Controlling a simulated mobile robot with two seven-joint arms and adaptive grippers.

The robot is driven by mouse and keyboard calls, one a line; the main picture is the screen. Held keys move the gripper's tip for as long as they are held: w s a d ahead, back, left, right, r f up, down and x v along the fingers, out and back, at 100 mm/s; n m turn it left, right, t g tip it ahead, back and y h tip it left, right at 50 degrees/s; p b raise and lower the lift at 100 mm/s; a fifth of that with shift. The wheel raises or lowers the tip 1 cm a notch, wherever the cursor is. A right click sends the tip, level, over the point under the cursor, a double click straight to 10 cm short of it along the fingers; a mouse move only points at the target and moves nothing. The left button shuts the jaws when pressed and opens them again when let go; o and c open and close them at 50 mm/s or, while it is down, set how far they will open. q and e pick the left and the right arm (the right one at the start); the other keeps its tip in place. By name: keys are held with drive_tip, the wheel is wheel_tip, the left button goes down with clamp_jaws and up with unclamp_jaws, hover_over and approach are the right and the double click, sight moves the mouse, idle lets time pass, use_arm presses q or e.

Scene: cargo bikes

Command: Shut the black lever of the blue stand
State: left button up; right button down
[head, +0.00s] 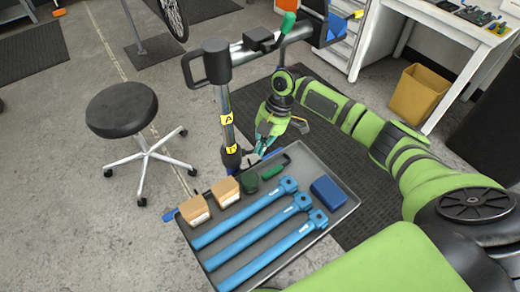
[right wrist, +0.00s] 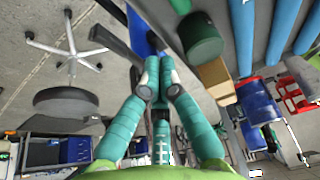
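A repair stand's grey post (head: 228,105) rises behind the tray. It has yellow labels and a black clamp arm at its top. Blue parts (head: 270,155) show near its lower end, so it may be the blue stand. A black collar (head: 232,157) sits low on the post. A dark lever-like piece beside it is partly hidden by my right gripper (head: 266,135). That gripper is just right of the post, above the tray's far edge. Its teal fingers (right wrist: 158,75) fill the right wrist view; contact with the lever is unclear. My left gripper is out of view.
A grey tray (head: 328,222) in front holds blue tools (head: 250,218), tan blocks (head: 194,210), green pieces and a blue box (head: 328,191). A black stool (head: 121,109) stands left, a yellow bin (head: 420,94) and workbench right. Floor between stool and post is clear.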

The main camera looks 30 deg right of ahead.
drive_tip(key=v, duration=1)
drive_tip(key=shift+r, duration=0.2)
drive_tip(key=shift+d, duration=0.15)
